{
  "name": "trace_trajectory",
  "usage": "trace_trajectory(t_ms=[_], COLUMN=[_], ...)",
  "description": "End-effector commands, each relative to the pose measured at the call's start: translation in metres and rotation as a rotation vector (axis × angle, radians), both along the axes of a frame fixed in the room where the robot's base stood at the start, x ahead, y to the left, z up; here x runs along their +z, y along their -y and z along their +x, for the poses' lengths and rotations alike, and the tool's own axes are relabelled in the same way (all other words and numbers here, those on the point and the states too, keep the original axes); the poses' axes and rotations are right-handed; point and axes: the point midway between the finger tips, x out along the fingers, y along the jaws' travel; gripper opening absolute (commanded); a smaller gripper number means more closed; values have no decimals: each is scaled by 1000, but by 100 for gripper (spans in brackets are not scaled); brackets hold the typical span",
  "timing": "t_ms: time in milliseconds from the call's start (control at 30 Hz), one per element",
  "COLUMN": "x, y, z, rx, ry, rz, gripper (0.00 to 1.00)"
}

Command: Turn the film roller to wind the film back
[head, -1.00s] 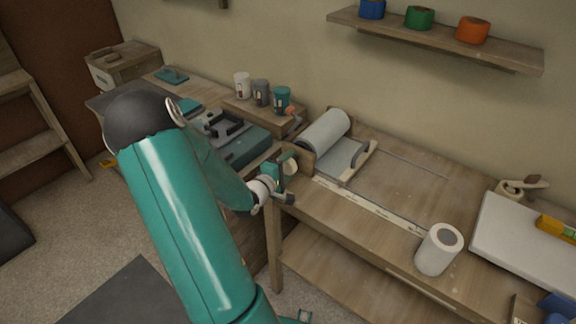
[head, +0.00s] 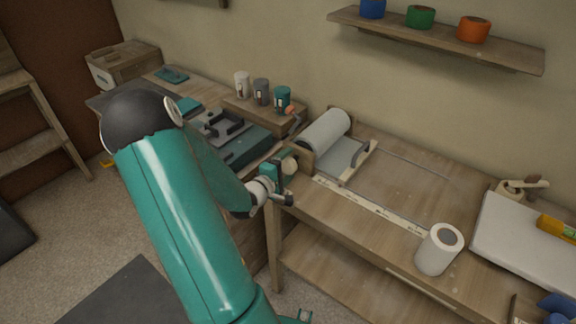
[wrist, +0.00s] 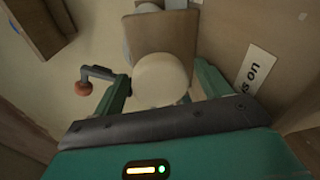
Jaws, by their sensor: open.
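The film roller (head: 324,131) is a pale grey cylinder at the left end of the wooden bench, with translucent film (head: 342,154) drawn out to a wooden bar (head: 359,161). Its cream round knob (head: 290,165) faces my arm and also shows large in the wrist view (wrist: 160,80). My gripper (head: 284,177) is open at the knob. Contact at the right finger cannot be told. The roller's wooden end bracket (wrist: 165,34) is behind the knob.
A crank with a red knob (wrist: 83,88) is close beside my left finger in the wrist view. A teal machine (head: 236,145) and several cups are left of the roller. The bench's middle is mostly clear.

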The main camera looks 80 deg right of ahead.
Motion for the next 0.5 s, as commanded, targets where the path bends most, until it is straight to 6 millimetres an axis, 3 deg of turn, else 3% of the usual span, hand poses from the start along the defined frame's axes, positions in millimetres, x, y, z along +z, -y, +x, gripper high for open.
trace_trajectory(t_ms=[500], x=[11], y=[-98], z=[36], rx=[5], ry=[0], rz=[3], gripper=[76])
